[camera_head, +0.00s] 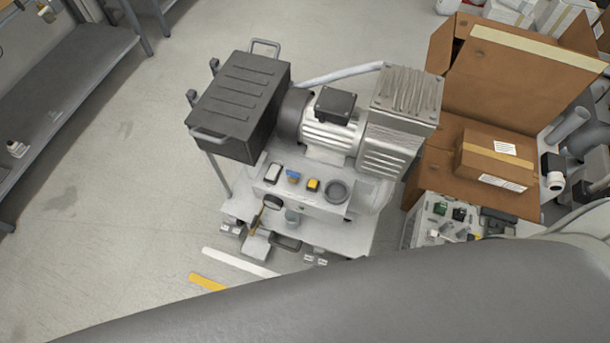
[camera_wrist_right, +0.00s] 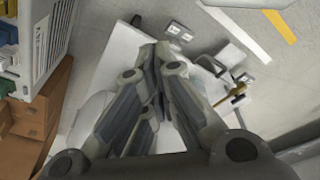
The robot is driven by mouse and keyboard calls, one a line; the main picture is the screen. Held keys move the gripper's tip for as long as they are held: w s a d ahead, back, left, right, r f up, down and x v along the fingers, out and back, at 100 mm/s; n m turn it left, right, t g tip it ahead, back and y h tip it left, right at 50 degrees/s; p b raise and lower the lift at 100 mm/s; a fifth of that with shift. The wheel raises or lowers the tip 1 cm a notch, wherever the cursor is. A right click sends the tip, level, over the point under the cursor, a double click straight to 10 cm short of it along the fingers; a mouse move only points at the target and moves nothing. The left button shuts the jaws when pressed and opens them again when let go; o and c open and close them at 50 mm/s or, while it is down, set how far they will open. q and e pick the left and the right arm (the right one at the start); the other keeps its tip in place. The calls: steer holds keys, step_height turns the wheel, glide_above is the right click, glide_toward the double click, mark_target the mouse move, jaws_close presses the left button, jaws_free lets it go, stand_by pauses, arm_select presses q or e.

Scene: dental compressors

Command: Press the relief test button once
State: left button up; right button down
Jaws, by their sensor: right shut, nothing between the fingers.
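The compressor (camera_head: 335,125) stands on a light cart in the middle of the head view, with a grey motor and a dark box on its left. Its front panel (camera_head: 325,207) carries a pale switch (camera_head: 273,173), a blue knob (camera_head: 293,177), a yellow-orange button (camera_head: 313,185) and a dark round ring (camera_head: 336,190). No label is readable, so I cannot tell which one is the relief test button. My right gripper (camera_wrist_right: 158,58) is shut and empty in the right wrist view, over the pale cart; its fingers hide the panel controls. My left gripper is not in view.
A brass-and-black lever (camera_head: 257,218) sticks out at the cart's front; it also shows in the right wrist view (camera_wrist_right: 237,93). Open cardboard boxes (camera_head: 500,90) and a parts tray (camera_head: 455,218) stand on the right. A grey bench (camera_head: 70,75) is at left, with clear floor between.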

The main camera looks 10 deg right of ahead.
steer(key=w+a+r+t+p, duration=0.1)
steer(key=w+r, duration=0.3)
steer(key=r, duration=0.5)
steer(key=w+a+r+y, duration=0.1)
steer(key=w+a+r, duration=0.15)
steer(key=r, duration=0.55)
steer(key=w+r+t+p, duration=0.1)
steer(key=w+r, duration=0.3)
steer(key=r, duration=0.5)
steer(key=w+a+f+m+t+y, duration=0.25)
steer(key=w+a, duration=0.25)
steer(key=w, duration=0.5)
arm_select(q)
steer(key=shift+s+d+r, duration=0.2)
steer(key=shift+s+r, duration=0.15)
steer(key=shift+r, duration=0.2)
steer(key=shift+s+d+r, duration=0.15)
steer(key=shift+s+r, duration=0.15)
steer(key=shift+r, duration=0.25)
arm_select(e)
steer(key=w+d+f+m+t+y, duration=0.1)
steer(key=w+d+f+m, duration=0.1)
steer(key=w, duration=0.8)
steer(key=shift+d+f, duration=0.55)
steer(key=shift+f, duration=0.1)
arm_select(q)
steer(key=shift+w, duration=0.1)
arm_select(e)
steer(key=shift+f, duration=0.1)
